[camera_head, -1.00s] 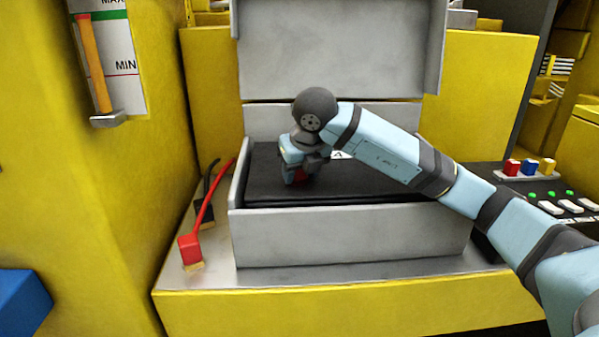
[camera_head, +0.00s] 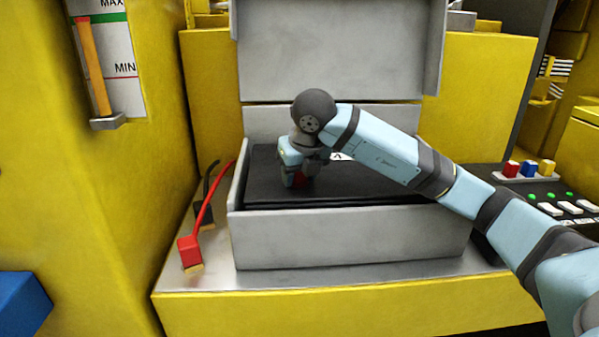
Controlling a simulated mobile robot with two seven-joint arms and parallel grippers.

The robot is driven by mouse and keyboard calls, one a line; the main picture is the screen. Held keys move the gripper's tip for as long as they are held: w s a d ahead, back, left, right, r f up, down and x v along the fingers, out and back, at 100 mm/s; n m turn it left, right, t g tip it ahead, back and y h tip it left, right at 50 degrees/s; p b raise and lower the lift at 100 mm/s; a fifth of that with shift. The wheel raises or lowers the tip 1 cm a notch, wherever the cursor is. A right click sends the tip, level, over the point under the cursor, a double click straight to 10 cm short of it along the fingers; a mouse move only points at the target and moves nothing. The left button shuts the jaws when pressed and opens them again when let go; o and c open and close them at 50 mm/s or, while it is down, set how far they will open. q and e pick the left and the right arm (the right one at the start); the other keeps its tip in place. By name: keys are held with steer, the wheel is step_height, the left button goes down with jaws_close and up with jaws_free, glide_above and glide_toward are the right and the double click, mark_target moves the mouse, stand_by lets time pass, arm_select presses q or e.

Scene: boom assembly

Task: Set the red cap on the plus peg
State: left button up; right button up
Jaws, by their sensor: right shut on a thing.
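My right gripper (camera_head: 297,178) reaches down over the dark battery top (camera_head: 375,188) inside the open grey box (camera_head: 350,238). It is shut on the red cap (camera_head: 301,178), of which only a small red patch shows between the fingers. The plus peg cannot be made out; the gripper and wrist cover that part of the battery top. I cannot tell whether the cap touches the peg. My left gripper is not in view.
A red cable with a red clamp (camera_head: 190,252) and a black cable (camera_head: 206,212) lie left of the box. The box's grey lid (camera_head: 335,45) stands open behind. A panel with coloured knobs (camera_head: 528,168) and switches is at the right. A blue block (camera_head: 22,303) is at lower left.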

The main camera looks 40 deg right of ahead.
steer(key=shift+w+d+r, duration=0.1)
steer(key=shift+r, duration=0.25)
stand_by(0.6)
steer(key=shift+a+f+b, duration=0.2)
steer(key=shift+f+b, duration=0.25)
steer(key=shift+b, duration=0.05)
steer(key=shift+f+b, duration=0.3)
steer(key=shift+f, duration=0.35)
steer(key=shift+r, duration=0.4)
steer(key=shift+r+p, duration=0.25)
steer(key=shift+p, duration=0.05)
steer(key=o, duration=1.1)
steer(key=shift+r, duration=0.15)
steer(key=shift+d+r, duration=0.1)
steer(key=shift+r, duration=0.15)
